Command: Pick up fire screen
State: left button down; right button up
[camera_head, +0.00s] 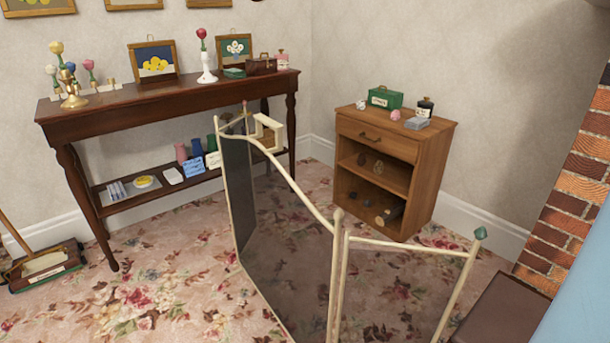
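The fire screen (285,240) stands upright on the floral carpet in the middle of the view. It has a cream frame with a curved top and dark see-through mesh, folded into panels at angles to each other. Its right panel (395,285) ends in a post with a green finial at the right. Its left panel (240,185) is seen nearly edge-on, in front of the long table. A small cream frame-like piece (266,132) shows behind its top left; I cannot tell what it belongs to. The lower edge is cut off by the picture. Neither gripper shows.
A long dark table (170,100) with ornaments stands behind on the left. A small wooden cabinet (400,140) stands behind on the right. Brickwork (575,190) and a dark block (505,310) lie at the right. Carpet is clear at front left.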

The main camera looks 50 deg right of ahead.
aim_at(288, 252)
jog(key=i+j+z, duration=0.1)
jog(key=z, duration=0.3)
jog(key=i+j+z, duration=0.15)
jog(key=z, duration=0.25)
jog(key=i+j+z, duration=0.2)
jog(key=z, duration=0.2)
jog(key=i+j+z, duration=0.2)
jog(key=z, duration=0.2)
jog(key=j+z, duration=1.3)
jog(key=j, duration=0.25)
jog(key=k+j+z, duration=0.2)
jog(key=j+z, duration=0.3)
jog(key=k+l, duration=0.15)
jog(key=k, duration=0.25)
jog(key=k+l, duration=0.15)
jog(key=k, duration=0.25)
